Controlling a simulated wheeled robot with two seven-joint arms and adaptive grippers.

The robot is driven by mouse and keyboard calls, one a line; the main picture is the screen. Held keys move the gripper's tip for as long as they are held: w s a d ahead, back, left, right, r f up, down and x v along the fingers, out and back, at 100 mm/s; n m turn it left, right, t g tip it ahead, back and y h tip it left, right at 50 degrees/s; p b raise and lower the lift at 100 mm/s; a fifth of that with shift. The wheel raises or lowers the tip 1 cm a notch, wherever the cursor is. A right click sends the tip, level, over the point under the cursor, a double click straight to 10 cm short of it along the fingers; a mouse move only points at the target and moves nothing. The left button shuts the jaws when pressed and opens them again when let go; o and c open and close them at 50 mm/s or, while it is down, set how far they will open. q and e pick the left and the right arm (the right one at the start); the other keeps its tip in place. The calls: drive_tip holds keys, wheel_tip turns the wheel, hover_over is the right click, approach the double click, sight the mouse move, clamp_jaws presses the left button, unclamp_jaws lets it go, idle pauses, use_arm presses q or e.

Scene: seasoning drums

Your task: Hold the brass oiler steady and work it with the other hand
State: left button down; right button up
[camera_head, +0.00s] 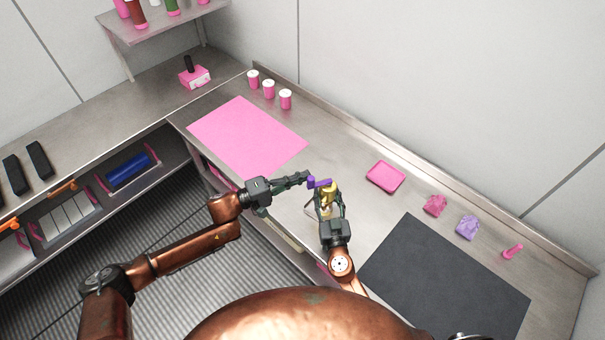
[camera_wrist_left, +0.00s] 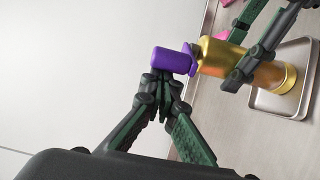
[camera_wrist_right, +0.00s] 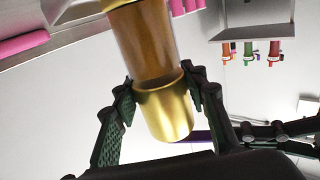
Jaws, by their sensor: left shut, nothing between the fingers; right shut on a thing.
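The brass oiler (camera_head: 328,193) is a gold cylinder with a purple part (camera_head: 318,183) at its top end. My right gripper (camera_wrist_right: 160,92) is shut on the gold body (camera_wrist_right: 150,65), one finger on each side. My left gripper (camera_head: 306,178) is shut and empty. In the left wrist view its closed fingertips (camera_wrist_left: 163,82) are at the purple part (camera_wrist_left: 172,60), touching or very close to it; I cannot tell which. A small metal tray (camera_wrist_left: 288,88) is by the oiler's lower end; whether the oiler rests on it is unclear.
A pink mat (camera_head: 245,138) lies to the left and a dark mat (camera_head: 440,285) to the right. A pink tray (camera_head: 386,177), pink (camera_head: 435,205) and purple (camera_head: 467,227) lumps and a pink peg (camera_head: 512,251) line the back right. Pink-and-white jars (camera_head: 269,89) stand behind the pink mat.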

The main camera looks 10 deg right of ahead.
sight(308, 184)
use_arm(q)
drive_tip(key=s, duration=0.3)
drive_tip(key=shift+d, duration=0.3)
drive_tip(key=s+d+n+t+y, duration=0.3)
drive_tip(key=s+d+n+t, duration=0.1)
drive_tip(key=s+d+t, duration=0.1)
drive_tip(key=shift+s+d+n+t+y, duration=0.3)
drive_tip(key=shift+s+d+t, duration=0.05)
drive_tip(key=shift+d+t, duration=0.25)
use_arm(e)
drive_tip(key=shift+a, duration=0.15)
idle(0.3)
